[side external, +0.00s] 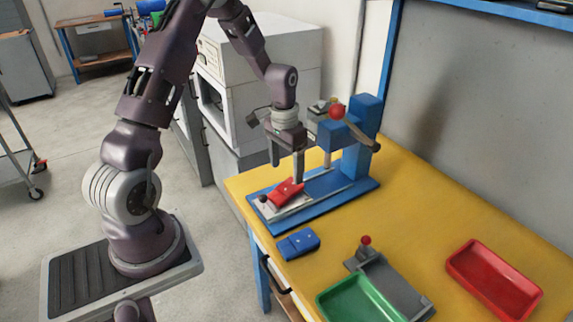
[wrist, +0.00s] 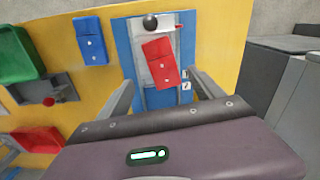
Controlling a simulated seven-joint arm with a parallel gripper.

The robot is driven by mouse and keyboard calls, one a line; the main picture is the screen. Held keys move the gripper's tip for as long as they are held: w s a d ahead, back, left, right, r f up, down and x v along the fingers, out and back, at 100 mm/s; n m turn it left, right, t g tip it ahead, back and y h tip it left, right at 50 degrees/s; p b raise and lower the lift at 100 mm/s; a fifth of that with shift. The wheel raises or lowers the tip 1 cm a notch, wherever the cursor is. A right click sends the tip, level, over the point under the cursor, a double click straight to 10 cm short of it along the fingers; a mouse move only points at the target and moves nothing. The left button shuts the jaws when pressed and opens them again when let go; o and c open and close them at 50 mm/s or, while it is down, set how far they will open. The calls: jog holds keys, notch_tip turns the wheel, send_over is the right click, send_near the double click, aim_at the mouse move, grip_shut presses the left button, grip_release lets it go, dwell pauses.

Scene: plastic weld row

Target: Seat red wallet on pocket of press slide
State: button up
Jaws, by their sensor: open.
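The red wallet (side external: 286,191) lies on the pale slide (side external: 296,206) of the blue press (side external: 357,150). In the wrist view the wallet (wrist: 158,61) is slightly turned relative to the slide (wrist: 139,50) and reaches past its right edge. The pocket is hidden under the wallet or cannot be made out. A dark round knob (wrist: 150,22) stands at the slide's outer end. My gripper (side external: 286,166) is open and empty of anything visible, pointing down just above the wallet. In the wrist view its fingers (wrist: 164,93) stand wide apart, with the wallet between and beyond them.
A blue wallet (side external: 298,243) lies on the yellow table (side external: 405,215) in front of the press. A grey fixture with a red knob (side external: 366,240), a green tray (side external: 360,300) and a red tray (side external: 493,281) stand nearer. The press's lever and head rise close behind my gripper.

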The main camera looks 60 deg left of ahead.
aim_at(288, 192)
jog(key=shift+a+n, duration=0.15)
jog(key=shift+n, duration=0.45)
notch_tip(288, 192, down, 7)
dwell(0.3)
jog(key=c, duration=1.4)
jog(key=shift+d, duration=0.65)
jog(key=shift+c, duration=0.3)
